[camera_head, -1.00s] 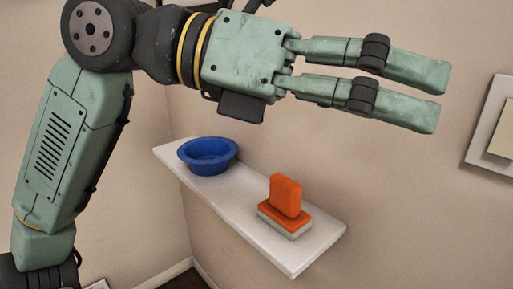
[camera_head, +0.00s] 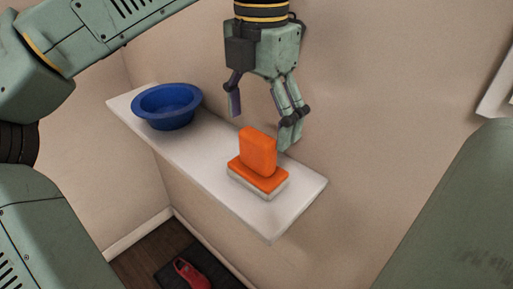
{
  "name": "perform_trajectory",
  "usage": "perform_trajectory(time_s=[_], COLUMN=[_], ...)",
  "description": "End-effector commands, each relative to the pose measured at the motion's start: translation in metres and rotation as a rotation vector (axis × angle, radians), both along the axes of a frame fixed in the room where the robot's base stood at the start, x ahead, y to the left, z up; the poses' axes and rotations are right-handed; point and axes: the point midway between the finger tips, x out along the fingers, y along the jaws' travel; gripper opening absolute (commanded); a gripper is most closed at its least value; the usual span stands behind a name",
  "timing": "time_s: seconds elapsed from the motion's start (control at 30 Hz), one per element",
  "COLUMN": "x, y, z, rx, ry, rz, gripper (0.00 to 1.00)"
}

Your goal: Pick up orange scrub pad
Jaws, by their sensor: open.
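An orange pad (camera_head: 258,151) stands upright in the head view. It rests on a flat block with an orange top and a whitish base (camera_head: 257,179), near the front right end of a white wall shelf (camera_head: 215,180). I cannot tell for sure which of the two is the scrub pad. My gripper (camera_head: 262,122) points down just above and behind the upright pad. Its fingers are spread apart and nothing is between them. Whether a finger touches the pad is not clear from this angle.
A blue bowl (camera_head: 167,105) stands on the left part of the shelf. The beige wall (camera_head: 350,130) runs close behind the shelf. A red shoe-like item (camera_head: 190,274) lies on a dark mat on the floor below. The shelf between bowl and pad is clear.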

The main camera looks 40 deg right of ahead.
Motion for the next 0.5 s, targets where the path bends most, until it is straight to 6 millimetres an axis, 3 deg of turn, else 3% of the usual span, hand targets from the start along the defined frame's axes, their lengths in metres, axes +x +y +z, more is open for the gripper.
perform_trajectory(time_s=[0.5], x=[0.003], y=[0.002], z=[-0.055], rx=[-0.002], ry=[0.002], rz=[0.000], gripper=[0.82])
